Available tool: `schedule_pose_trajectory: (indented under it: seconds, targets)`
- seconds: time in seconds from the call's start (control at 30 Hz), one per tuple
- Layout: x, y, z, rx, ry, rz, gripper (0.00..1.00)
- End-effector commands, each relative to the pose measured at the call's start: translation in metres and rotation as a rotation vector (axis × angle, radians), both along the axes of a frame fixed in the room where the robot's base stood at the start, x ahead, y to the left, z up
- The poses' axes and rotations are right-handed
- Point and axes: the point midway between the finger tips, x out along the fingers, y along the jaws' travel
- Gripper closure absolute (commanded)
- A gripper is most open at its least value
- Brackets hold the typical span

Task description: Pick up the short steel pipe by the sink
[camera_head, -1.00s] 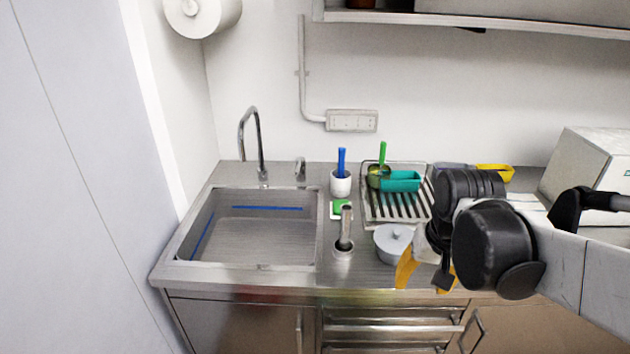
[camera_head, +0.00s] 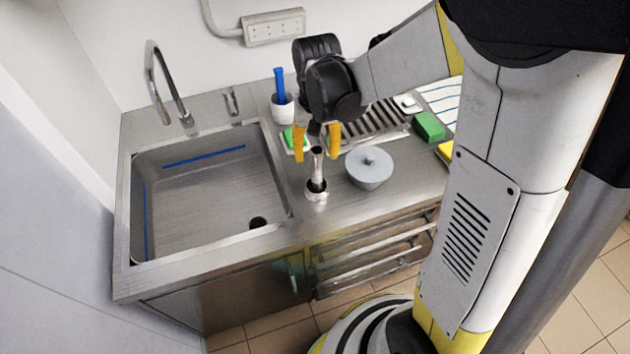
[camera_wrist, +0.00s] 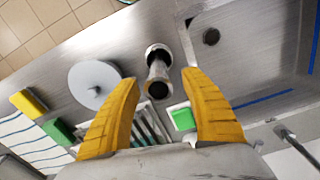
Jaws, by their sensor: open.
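The short steel pipe (camera_head: 318,165) stands upright on the counter just right of the sink (camera_head: 210,195), with a wider round base. It also shows in the wrist view (camera_wrist: 158,72), seen from above with its dark open end toward the camera. My gripper (camera_head: 318,158) is open and empty. Its yellow fingers are above the pipe's top, one to each side of it in the head view. In the wrist view the pipe shows in the gap between the fingers (camera_wrist: 157,88), a little beyond the tips. I cannot tell whether they touch it.
A grey lidded pot (camera_head: 369,168) stands close right of the pipe. A green sponge (camera_head: 296,138) and a white cup with a blue-handled brush (camera_head: 282,105) are behind it. A drying rack (camera_head: 375,128) is at the back right, partly hidden by my arm. The faucet (camera_head: 165,85) rises behind the sink.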

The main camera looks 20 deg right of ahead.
Motion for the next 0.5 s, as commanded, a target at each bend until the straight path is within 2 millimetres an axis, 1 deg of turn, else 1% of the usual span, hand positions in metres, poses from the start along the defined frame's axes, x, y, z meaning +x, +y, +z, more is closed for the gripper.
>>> schedule_pose_trajectory:
  seconds: [0.07, 0.2, 0.3, 0.4, 0.5]
  targets:
    - [0.000, -0.001, -0.009, 0.000, 0.000, 0.000, 0.46]
    - [-0.001, -0.003, -0.032, 0.000, 0.000, -0.001, 0.46]
    - [-0.001, -0.003, -0.045, 0.000, 0.000, -0.001, 0.46]
    - [-0.001, -0.003, -0.052, 0.000, 0.000, 0.000, 0.46]
    - [-0.001, -0.003, -0.052, 0.000, 0.000, 0.000, 0.46]
